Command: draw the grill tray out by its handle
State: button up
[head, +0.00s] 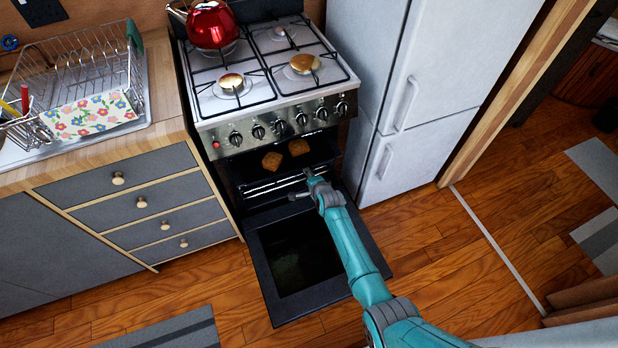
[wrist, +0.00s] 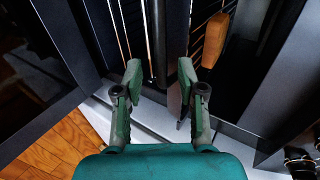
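The dark grill tray (head: 262,180) sits in the upper part of the open oven, with two browned bread slices (head: 272,161) on it. My gripper (head: 301,184) is at the oven mouth, in front of the tray. In the wrist view my gripper (wrist: 160,72) is open, its two green fingers apart. A dark bar (wrist: 158,42), seemingly the tray's handle, runs between the fingers in the picture; I cannot tell whether it touches them. One bread slice (wrist: 215,40) and thin wire bars show at the upper right. In the head view the handle cannot be made out.
The oven door (head: 300,255) hangs open, low beneath my arm. Above is the hob (head: 262,70) with a red kettle (head: 211,24). A white fridge (head: 400,90) stands close on the right, drawers (head: 140,205) on the left. Wooden floor lies clear right of the door.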

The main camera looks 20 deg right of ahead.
jog(key=v, duration=1.2)
jog(key=shift+s, duration=0.1)
dwell(0.5)
jog(key=s+a+r+n+t, duration=0.1)
jog(key=s+r+n, duration=0.15)
jog(key=s, duration=0.75)
jog(key=s+a+r+n, duration=0.1)
jog(key=s+n, duration=0.3)
jog(key=s, duration=0.6)
jog(key=s+a+r+n+t, duration=0.1)
jog(key=s+n, duration=0.2)
jog(key=s, duration=0.7)
jog(key=s+r+n+t, duration=0.1)
jog(key=s+r+n, duration=0.7)
jog(key=s+r, duration=0.9)
notch_tip(320, 180, up, 3)
jog(key=shift+a+r+t, duration=0.15)
jog(key=shift+a+t, duration=0.15)
jog(key=shift+a, duration=0.05)
